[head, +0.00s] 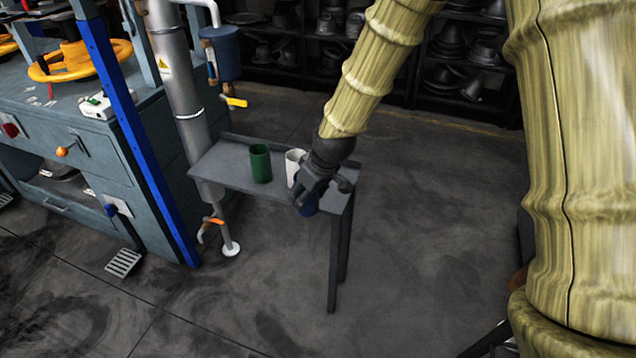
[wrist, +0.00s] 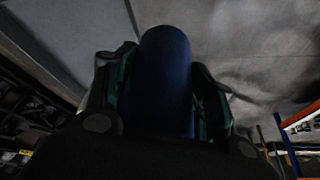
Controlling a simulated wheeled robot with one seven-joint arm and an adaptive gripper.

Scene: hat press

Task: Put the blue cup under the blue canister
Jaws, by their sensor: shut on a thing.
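The blue cup (head: 308,205) is at the front right part of the small grey table, mostly hidden behind my gripper (head: 318,192) in the head view. My gripper is shut on the blue cup; in the wrist view the cup (wrist: 166,80) stands between the two fingers (wrist: 160,95). I cannot tell whether the cup touches the table. The blue canister (head: 221,53) hangs beside the grey vertical pipe, above and behind the table's left end, with a yellow-handled valve below it.
A green cup (head: 261,163) and a white cup (head: 294,166) stand on the grey table (head: 225,168). A blue post (head: 133,140) and a press cabinet (head: 75,165) are at left. Shelves of dark hat moulds (head: 290,50) line the back. The floor right of the table is clear.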

